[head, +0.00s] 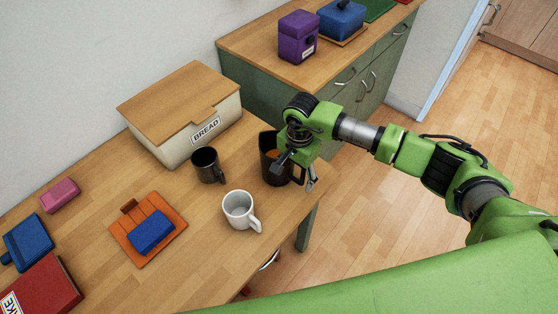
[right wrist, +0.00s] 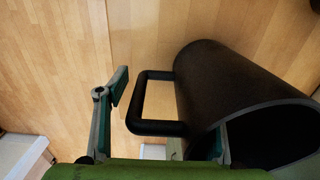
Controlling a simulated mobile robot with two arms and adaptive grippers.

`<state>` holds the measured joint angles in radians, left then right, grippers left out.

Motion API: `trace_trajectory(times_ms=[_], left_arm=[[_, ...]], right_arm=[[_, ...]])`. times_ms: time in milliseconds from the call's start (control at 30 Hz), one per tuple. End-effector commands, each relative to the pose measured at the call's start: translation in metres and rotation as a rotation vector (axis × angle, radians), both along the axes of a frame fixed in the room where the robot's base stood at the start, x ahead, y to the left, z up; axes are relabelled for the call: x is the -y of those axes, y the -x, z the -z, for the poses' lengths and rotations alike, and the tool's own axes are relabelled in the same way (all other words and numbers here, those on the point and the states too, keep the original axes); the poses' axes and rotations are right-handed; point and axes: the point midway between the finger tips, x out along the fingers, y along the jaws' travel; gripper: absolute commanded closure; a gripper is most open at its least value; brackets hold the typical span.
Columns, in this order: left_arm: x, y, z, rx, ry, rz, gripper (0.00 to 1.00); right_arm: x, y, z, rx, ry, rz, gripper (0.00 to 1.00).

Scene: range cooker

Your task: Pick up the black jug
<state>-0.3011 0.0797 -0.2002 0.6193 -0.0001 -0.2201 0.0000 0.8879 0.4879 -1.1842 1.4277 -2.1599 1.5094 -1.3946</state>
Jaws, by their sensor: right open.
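The black jug (head: 267,145) stands upright near the right end of the wooden counter, partly covered by my right gripper (head: 296,174). Something orange shows inside it. In the right wrist view the jug (right wrist: 235,85) fills the right side, with its squared handle (right wrist: 142,102) pointing left. My right gripper (right wrist: 172,112) is open there. One finger is left of the handle, apart from it. The other overlaps the jug's side near the rim; whether it touches is unclear. The handle shows between the fingers and is not gripped. My left gripper is not in view.
A dark mug (head: 206,165) and a white mug (head: 238,210) stand left of the jug. A bread bin (head: 180,110) stands behind them. A purple canister (head: 297,38) stands on the far counter. The counter's edge is close right of the jug.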

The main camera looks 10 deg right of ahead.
Motion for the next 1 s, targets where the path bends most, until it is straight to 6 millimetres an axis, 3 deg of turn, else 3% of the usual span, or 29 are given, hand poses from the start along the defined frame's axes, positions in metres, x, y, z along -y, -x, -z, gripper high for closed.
trace_trajectory(times_ms=[33,267,667,867,1000], left_arm=[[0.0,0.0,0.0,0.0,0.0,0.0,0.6],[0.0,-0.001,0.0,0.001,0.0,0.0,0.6],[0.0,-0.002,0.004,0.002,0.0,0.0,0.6],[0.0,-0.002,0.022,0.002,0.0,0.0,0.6],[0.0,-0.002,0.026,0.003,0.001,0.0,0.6]], right_arm=[[0.0,0.0,0.0,0.0,0.0,0.0,0.39],[0.0,0.0,0.0,0.0,0.0,0.001,0.99],[0.0,-0.002,-0.007,0.004,-0.002,0.001,1.0],[0.0,-0.002,-0.033,0.009,-0.002,-0.001,1.0],[-0.005,0.02,-0.058,0.007,-0.002,-0.004,1.0]])
